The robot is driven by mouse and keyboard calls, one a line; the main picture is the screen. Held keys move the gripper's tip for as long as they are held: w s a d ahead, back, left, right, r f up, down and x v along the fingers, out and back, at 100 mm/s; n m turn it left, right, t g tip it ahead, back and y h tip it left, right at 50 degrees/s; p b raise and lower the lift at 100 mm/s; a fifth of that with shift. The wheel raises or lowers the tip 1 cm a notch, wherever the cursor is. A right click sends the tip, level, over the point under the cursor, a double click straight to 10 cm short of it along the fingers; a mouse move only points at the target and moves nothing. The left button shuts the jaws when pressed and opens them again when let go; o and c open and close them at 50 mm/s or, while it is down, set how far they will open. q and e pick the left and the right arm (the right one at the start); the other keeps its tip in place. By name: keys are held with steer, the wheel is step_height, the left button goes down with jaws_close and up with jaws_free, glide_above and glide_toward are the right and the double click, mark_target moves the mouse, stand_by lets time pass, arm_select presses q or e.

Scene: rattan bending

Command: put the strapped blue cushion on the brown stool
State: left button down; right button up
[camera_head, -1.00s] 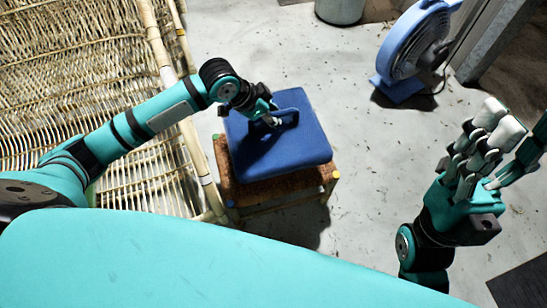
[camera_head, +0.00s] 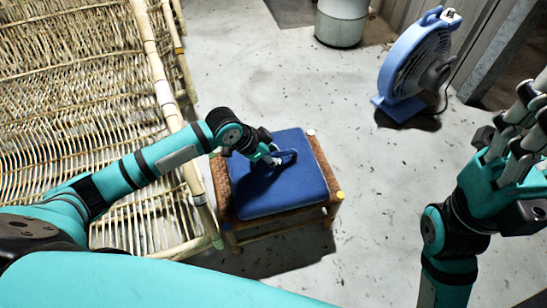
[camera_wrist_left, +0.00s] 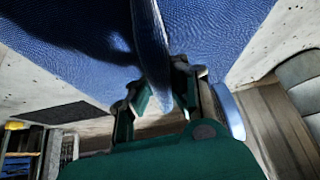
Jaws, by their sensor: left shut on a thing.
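The blue cushion (camera_head: 286,194) lies on the seat of the brown stool (camera_head: 222,186), appearing flat on it. Brown woven seat shows along the cushion's left and right sides. My left gripper (camera_head: 275,158) is above the cushion's upper middle, shut on its blue strap (camera_head: 289,156). In the left wrist view the strap (camera_wrist_left: 150,55) runs down between the fingers, with the cushion's blue fabric (camera_wrist_left: 215,30) behind it. My right gripper (camera_head: 515,135) is at the right edge, away from the stool, with its fingers spread and empty, partly cut off by the frame.
A rattan frame (camera_head: 80,60) stands directly left of the stool. A blue fan (camera_head: 415,65) stands on the floor at upper right, and a grey bin (camera_head: 341,22) at the top. The concrete floor (camera_head: 370,190) right of the stool is clear.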

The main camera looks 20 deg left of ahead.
arm_select(q)
steer(key=c, duration=1.4)
jaws_free()
